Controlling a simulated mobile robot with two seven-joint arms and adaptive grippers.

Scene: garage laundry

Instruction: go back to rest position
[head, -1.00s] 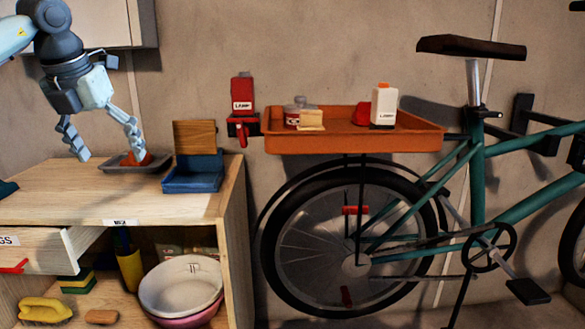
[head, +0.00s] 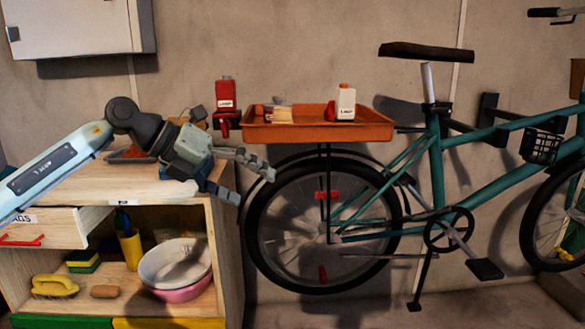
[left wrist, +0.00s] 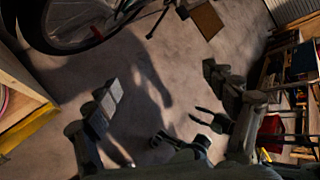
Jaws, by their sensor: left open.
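My left gripper (head: 252,180) is open and empty. In the head view it is in front of the right end of the wooden cabinet (head: 226,262), pointing right toward the bicycle's rear wheel (head: 290,262). In the left wrist view its spread fingers (left wrist: 160,90) have only bare floor (left wrist: 170,60) between them. My left arm crosses the cabinet top and hides part of it. My right gripper is not in the head view.
An orange tray (head: 340,132) with bottles and a tin is above the rear wheel of the teal bicycle (head: 437,185). An open drawer (head: 45,229) juts from the cabinet. A grey tray (head: 128,156) is on the cabinet top. Floor in front of the bicycle is clear.

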